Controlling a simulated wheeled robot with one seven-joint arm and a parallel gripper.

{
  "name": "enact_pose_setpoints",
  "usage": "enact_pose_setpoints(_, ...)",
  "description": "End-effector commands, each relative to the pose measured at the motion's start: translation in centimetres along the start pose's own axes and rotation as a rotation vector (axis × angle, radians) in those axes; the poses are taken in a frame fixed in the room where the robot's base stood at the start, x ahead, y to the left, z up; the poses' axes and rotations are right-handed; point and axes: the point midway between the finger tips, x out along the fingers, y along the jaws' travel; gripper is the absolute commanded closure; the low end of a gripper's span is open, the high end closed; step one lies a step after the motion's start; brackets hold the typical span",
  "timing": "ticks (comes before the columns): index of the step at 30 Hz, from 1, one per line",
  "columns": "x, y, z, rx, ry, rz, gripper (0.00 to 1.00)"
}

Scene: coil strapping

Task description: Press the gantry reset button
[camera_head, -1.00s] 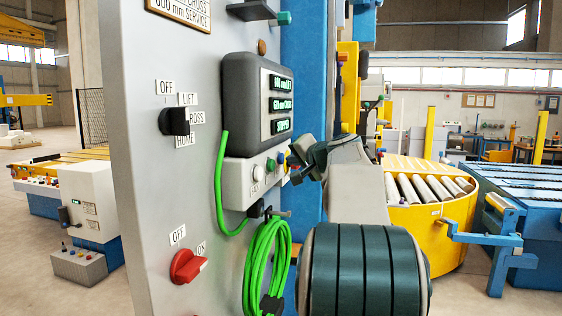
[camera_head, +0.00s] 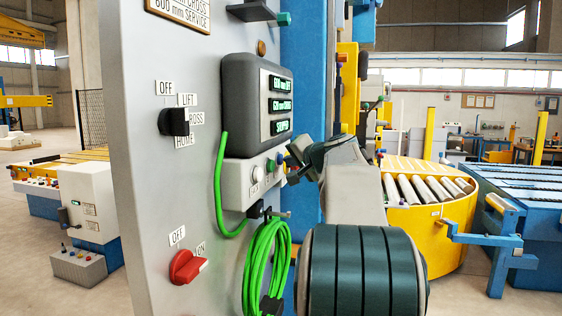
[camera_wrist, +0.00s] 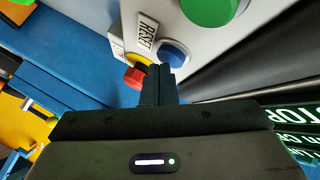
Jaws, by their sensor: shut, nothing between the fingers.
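The blue button (camera_wrist: 173,52) sits beside a RESET label (camera_wrist: 148,30) on a pale control box, which shows in the head view (camera_head: 236,183). My gripper (camera_wrist: 164,72) is shut and empty. In the wrist view its fingertips overlap the near edge of the blue button; I cannot tell whether they touch it. In the head view my gripper (camera_head: 289,164) is at the right end of the box and hides part of its button row. The blue button is only a small patch there, beside the fingertips.
A green button (camera_wrist: 208,8) and a red-and-yellow button (camera_wrist: 135,73) flank the blue one. A dark display (camera_head: 258,100) is above the box. A coiled green cable (camera_head: 265,262) hangs below. A red rotary switch (camera_head: 187,266) is lower left on the panel.

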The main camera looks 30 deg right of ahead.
Motion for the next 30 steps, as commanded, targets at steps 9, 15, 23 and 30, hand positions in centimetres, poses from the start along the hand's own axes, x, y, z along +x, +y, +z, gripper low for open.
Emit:
enact_pose_setpoints(9, 0.4, -0.3, 0.4, -0.001, -0.003, -0.002, 1.0)
enact_pose_setpoints(15, 0.4, -0.3, 0.4, -0.001, -0.005, -0.002, 1.0)
enact_pose_setpoints(23, 0.1, 0.0, 0.3, -0.001, -0.005, -0.003, 1.0)
enact_pose_setpoints(30, -0.8, 0.8, -0.5, -0.001, -0.001, -0.001, 1.0)
